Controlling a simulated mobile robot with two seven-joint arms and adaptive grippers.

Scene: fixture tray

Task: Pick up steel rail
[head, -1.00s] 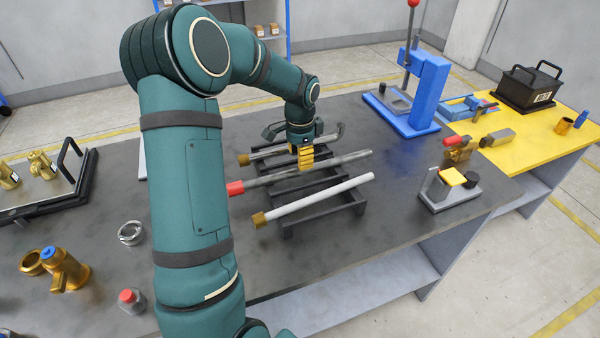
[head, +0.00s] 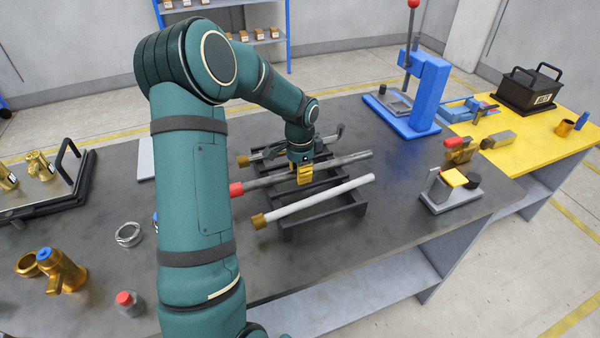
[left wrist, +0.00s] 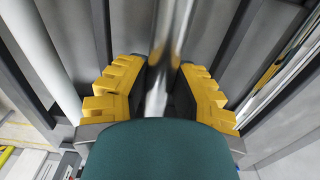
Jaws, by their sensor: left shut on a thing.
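The steel rail (head: 347,160), a shiny grey rod with a red end cap at its left, is the middle of three rods lying across a dark rack (head: 325,213). My left gripper (head: 304,174) has its yellow fingers down at the rail and is shut on it, a little left of its middle. In the left wrist view the bright rail (left wrist: 172,35) runs between the two yellow-and-black fingers (left wrist: 160,85). The rail still looks in line with the rack. Part of the rail is hidden by the gripper. My right gripper does not show.
A white rod (head: 325,199) with a brass end lies in front on the rack, and a grey rod (head: 262,154) with a brass end lies behind. A blue press (head: 418,90) and a small clamp fixture (head: 450,190) stand to the right. Brass fittings (head: 62,272) stand at the left.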

